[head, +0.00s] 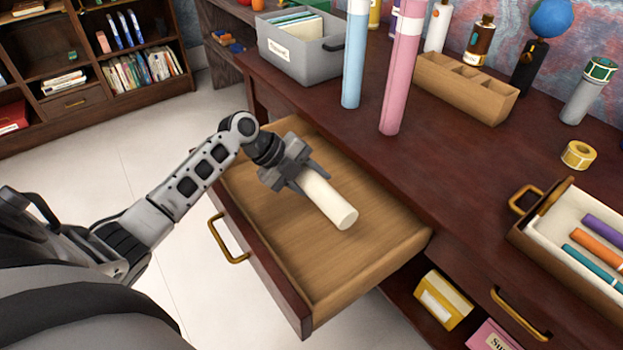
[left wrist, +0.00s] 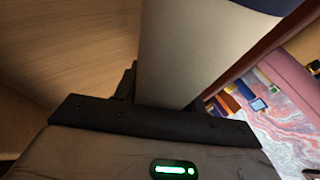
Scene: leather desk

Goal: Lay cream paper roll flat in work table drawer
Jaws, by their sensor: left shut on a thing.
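The cream paper roll (head: 332,203) is in my left gripper (head: 297,172), which is shut on it near one end. The roll lies nearly level, its free end pointing to the lower right over the open drawer (head: 290,245). I cannot tell whether the roll touches the drawer floor. In the left wrist view the roll (left wrist: 195,55) fills the middle, with the gripper (left wrist: 150,115) below it and the wooden drawer floor (left wrist: 60,50) at left. The drawer is pulled out of the work table (head: 450,160) and looks otherwise empty. My right gripper is not in view.
A blue roll (head: 355,60) and a pink roll (head: 402,70) stand upright behind the drawer. A grey file box (head: 300,48) and a wooden organizer (head: 465,88) are on the table. A tray of coloured rolls (head: 580,230) sits at right. A yellow box (head: 442,300) is below.

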